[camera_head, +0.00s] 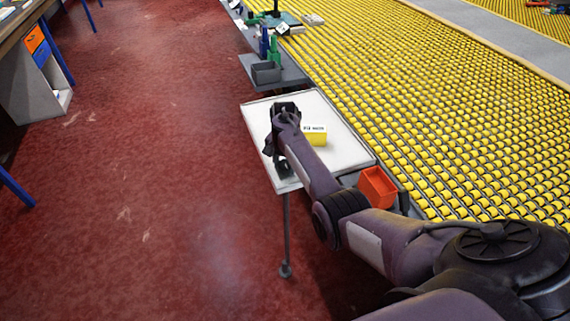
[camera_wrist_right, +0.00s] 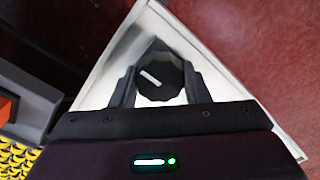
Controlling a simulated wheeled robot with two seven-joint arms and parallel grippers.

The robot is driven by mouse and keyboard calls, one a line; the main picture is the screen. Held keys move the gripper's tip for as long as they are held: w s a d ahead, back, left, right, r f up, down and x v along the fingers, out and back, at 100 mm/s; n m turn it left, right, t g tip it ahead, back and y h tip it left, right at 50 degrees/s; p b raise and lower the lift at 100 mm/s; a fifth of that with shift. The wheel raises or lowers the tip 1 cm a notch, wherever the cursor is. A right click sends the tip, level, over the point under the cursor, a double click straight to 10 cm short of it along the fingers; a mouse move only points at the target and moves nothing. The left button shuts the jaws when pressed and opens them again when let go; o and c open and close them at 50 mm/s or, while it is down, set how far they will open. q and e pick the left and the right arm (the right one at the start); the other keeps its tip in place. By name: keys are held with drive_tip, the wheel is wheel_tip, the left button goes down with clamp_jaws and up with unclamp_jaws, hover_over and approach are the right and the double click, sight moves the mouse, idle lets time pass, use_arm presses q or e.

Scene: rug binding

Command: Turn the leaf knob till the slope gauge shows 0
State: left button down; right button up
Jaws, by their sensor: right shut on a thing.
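The leaf knob (camera_wrist_right: 157,76) is a black faceted knob with a white pointer mark, seen in the right wrist view. My right gripper (camera_wrist_right: 159,86) has one finger on each side of it and is shut on it. The pointer mark slants from upper left to lower right. In the head view my right gripper (camera_head: 286,108) is over the far left part of a white-topped table (camera_head: 325,107), hiding most of the knob. A yellow box (camera_head: 317,139) with a small white display stands on this table, probably the slope gauge; its reading is too small to tell. My left gripper is not in view.
An orange bin (camera_head: 377,187) is at the table's right side. A grey shelf with a dark grey bin (camera_head: 266,72) and green and blue items lies beyond. A bed of yellow rollers (camera_head: 470,110) fills the right. Red floor (camera_head: 150,190) is open on the left.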

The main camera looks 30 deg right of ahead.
sight(284, 164)
drive_tip(key=n+p, duration=0.2)
drive_tip(key=n, duration=0.1)
drive_tip(key=shift+r+n, duration=0.15)
drive_tip(key=shift+n, duration=0.25)
drive_tip(key=n+p, duration=0.2)
drive_tip(key=n, duration=0.2)
drive_tip(key=shift+n, duration=0.3)
drive_tip(key=n, duration=0.5)
drive_tip(key=shift+s+p, duration=0.1)
drive_tip(key=shift+p, duration=0.3)
drive_tip(key=shift+s+f+n, duration=0.1)
drive_tip(key=shift+f+n, duration=0.05)
drive_tip(key=shift+n, duration=1)
drive_tip(key=shift+f+n, duration=0.1)
drive_tip(key=shift+n, duration=1.05)
drive_tip(key=shift+a, duration=0.1)
drive_tip(key=o, duration=0.7)
drive_tip(key=shift+f, duration=0.1)
drive_tip(key=shift+c, duration=0.2)
drive_tip(key=o, duration=0.3)
drive_tip(key=shift+w+r+p, duration=0.15)
drive_tip(key=shift+r+p, duration=0.15)
drive_tip(key=shift+r, duration=1.7)
drive_tip(key=shift+w+r+p, duration=0.1)
drive_tip(key=shift+r+p, duration=0.2)
drive_tip(key=shift+r, duration=1.65)
